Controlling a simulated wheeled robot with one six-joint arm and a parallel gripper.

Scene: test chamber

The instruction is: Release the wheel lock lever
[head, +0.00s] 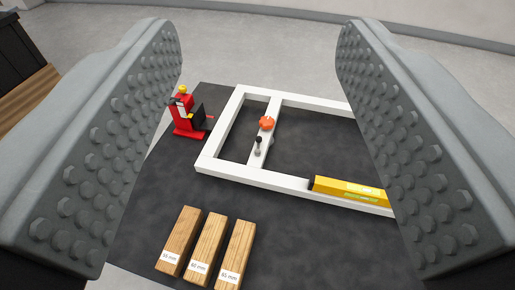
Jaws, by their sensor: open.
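My gripper (258,130) is open, with its two grey studded fingers wide apart at the left and right of the view and nothing between them. Between and beyond the fingers, a white rectangular frame (245,176) lies on a dark surface. A small lever with a black knob (258,140) and a pale base stands on the frame's crossbar. An orange-red knob (266,123) sits just beyond it on the same bar. I cannot tell which of the two is the wheel lock lever. The right finger hides the frame's right end.
A red device with a black part (184,117) stands left of the frame. A yellow level-like bar (349,191) lies along the frame's near side. Wooden blocks labelled in mm (207,250) lie in front. The dark surface (310,235) is clear right of the blocks.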

